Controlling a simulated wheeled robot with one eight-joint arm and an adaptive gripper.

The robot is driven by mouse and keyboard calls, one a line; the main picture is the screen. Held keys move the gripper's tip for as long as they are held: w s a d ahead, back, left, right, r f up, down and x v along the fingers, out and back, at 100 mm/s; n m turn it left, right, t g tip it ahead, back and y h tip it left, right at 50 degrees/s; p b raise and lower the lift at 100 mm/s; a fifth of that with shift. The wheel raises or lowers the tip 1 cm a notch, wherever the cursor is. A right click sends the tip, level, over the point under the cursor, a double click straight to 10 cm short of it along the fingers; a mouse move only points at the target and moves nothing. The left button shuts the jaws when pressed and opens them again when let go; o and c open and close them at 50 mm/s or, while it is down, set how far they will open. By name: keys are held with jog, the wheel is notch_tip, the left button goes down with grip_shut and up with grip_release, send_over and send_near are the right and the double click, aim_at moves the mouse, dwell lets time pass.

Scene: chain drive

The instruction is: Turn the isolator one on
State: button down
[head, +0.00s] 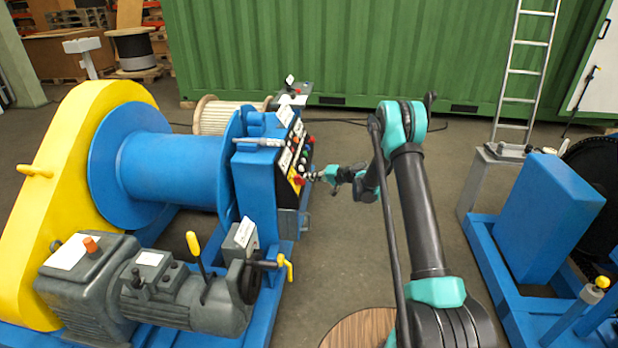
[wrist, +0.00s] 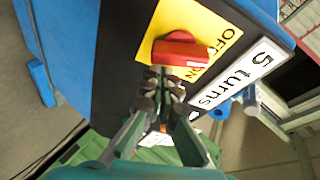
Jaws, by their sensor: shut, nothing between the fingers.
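The isolator is a red rotary knob (wrist: 181,53) on a yellow plate (wrist: 196,33) marked OFF and ON, seen in the wrist view. The plate sits on the black face of the blue control box (head: 258,185). In the head view the isolator (head: 297,180) is small, low on the panel. My gripper (wrist: 166,78) is shut and empty, its fingertips at the knob's near edge. I cannot tell whether they touch it. In the head view my gripper (head: 318,176) reaches the panel from the right. The ON lettering is partly hidden by the knob and fingers.
A white "5 turns" label (wrist: 240,75) is beside the yellow plate. Other buttons (head: 309,140) sit higher on the panel. The blue winch drum (head: 170,170) and grey motor (head: 160,295) stand left.

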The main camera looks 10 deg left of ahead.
jog(key=m+h, duration=0.1)
jog(key=m, duration=0.2)
jog(key=s+m+g+h, duration=0.1)
jog(key=m, duration=0.2)
jog(key=s+f+m+h, duration=0.1)
jog(key=m, duration=0.2)
jog(key=shift+d+m, duration=0.2)
jog(key=shift+m, duration=0.2)
jog(key=shift+r, duration=0.15)
dwell(0.6)
